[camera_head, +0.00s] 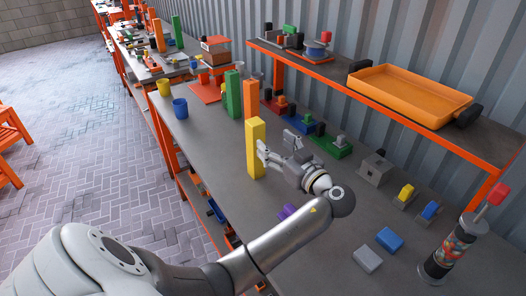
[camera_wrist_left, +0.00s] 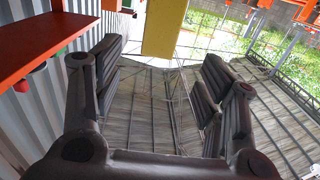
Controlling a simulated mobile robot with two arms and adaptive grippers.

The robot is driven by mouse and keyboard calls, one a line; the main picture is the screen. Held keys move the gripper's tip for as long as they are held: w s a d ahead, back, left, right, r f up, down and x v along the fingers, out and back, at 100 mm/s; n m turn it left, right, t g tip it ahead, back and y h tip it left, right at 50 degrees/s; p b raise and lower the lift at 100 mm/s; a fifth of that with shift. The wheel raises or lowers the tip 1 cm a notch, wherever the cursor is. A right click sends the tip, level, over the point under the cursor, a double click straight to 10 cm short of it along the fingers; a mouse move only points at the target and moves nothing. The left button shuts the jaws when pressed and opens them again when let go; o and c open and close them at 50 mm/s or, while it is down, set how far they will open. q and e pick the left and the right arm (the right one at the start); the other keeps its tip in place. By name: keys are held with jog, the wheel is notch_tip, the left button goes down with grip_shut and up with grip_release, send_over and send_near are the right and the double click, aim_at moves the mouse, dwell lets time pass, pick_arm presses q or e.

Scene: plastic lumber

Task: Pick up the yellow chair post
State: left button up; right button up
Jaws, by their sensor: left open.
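The yellow chair post (camera_head: 256,135) stands upright on the grey workbench (camera_head: 200,145), near its left edge. My left gripper (camera_head: 263,153) is at the post's right side, around its mid-height, with the fingers pointing at it. In the left wrist view, the yellow post (camera_wrist_left: 165,27) shows at the top, ahead of the gap between the two dark fingers of my left gripper (camera_wrist_left: 162,68). The fingers are spread and hold nothing. I cannot tell whether a fingertip touches the post. My right gripper is not in view.
An orange post (camera_head: 251,97) and a green post (camera_head: 233,95) stand just behind the yellow one. A blue cup (camera_head: 180,109) is at the left edge. A shelf with an orange tray (camera_head: 410,95) runs along the right. Blue (camera_head: 389,240) and grey (camera_head: 367,259) blocks lie in front.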

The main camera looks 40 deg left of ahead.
pick_arm(q)
jog(key=f, duration=0.1)
jog(key=b, duration=0.6)
send_near(255, 142)
notch_tip(255, 142, down, 3)
jog(key=w, duration=0.2)
jog(key=p+x, duration=0.1)
jog(key=x, duration=0.3)
jog(key=p+x, duration=0.1)
jog(key=x, duration=0.3)
jog(key=r+p+x, duration=0.1)
jog(key=p+x, duration=0.1)
jog(key=x, duration=0.1)
jog(key=shift+a, duration=0.4)
jog(key=c, duration=1.3)
jog(key=shift+c, duration=0.6)
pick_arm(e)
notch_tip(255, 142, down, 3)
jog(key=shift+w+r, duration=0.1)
pick_arm(q)
jog(key=shift+r, duration=0.15)
